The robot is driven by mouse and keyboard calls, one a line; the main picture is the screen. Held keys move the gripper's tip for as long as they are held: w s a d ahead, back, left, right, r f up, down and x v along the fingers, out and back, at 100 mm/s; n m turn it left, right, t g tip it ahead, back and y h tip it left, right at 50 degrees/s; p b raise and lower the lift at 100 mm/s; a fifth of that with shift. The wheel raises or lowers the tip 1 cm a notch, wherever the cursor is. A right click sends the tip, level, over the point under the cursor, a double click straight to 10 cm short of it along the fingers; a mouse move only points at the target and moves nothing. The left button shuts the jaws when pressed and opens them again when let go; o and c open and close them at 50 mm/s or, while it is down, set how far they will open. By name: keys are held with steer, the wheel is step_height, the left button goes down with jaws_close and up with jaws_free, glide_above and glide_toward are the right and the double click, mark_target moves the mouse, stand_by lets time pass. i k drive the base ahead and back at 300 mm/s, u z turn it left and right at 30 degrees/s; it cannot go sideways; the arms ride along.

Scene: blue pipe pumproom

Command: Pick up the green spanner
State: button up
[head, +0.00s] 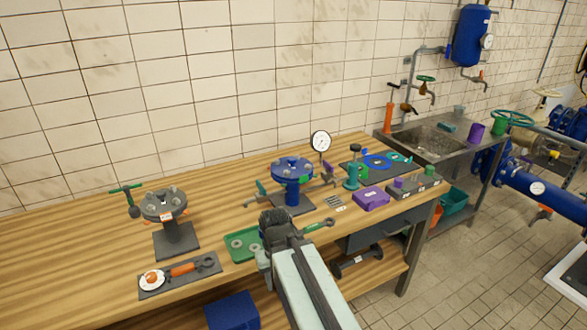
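A spanner with a green handle and grey ends (317,226) lies near the front edge of the wooden bench, just right of my arm. Its left end is close to my wrist and may be partly hidden by it. My gripper (272,218) is over the front of the bench, left of the spanner, and appears apart from it. The gripper is dark and seen from behind, so its fingers are not clear and I cannot tell whether it is open or shut.
A green tray (243,245) is just left of my gripper. A blue flanged valve (292,172) stands behind it, a grey one (163,206) at left. A purple box (370,198) is at right. A dark mat (180,275) holds an orange-handled tool.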

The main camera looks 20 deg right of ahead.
mark_target(307, 229)
steer(key=u, duration=3)
steer(key=k, duration=1.1)
steer(key=z, duration=1.1)
steer(key=i, duration=1)
steer(key=u, duration=0.05)
